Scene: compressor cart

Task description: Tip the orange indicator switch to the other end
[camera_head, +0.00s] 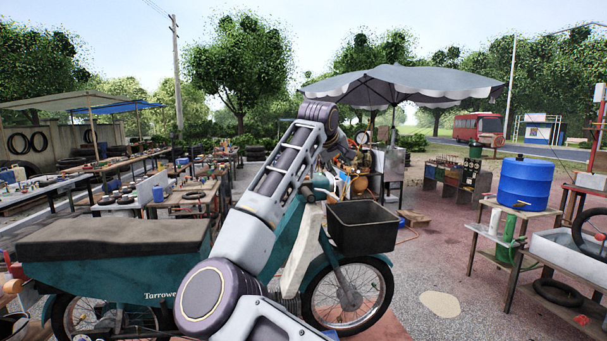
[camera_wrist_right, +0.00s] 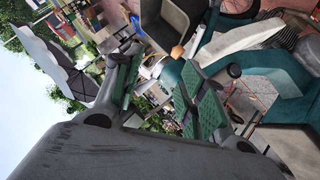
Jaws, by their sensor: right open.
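The teal motorbike (camera_head: 110,270) stands in front of me, with a dark seat and a black front basket (camera_head: 362,226). My right arm reaches up across it, and its wrist bends down near the handlebar area. In the right wrist view my right gripper (camera_wrist_right: 160,82) is open and empty, with green pads on its two fingers. A small orange piece (camera_wrist_right: 177,51) shows beyond the gap between the fingers, apart from them. It may be the indicator switch, but it is too small to tell its tilt. In the head view my arm hides this area. My left gripper is not in view.
The basket also shows in the right wrist view (camera_wrist_right: 167,28), close beyond the fingers. A grey umbrella (camera_head: 400,84) stands behind the bike. A blue drum (camera_head: 528,184) on a table stands at the right.

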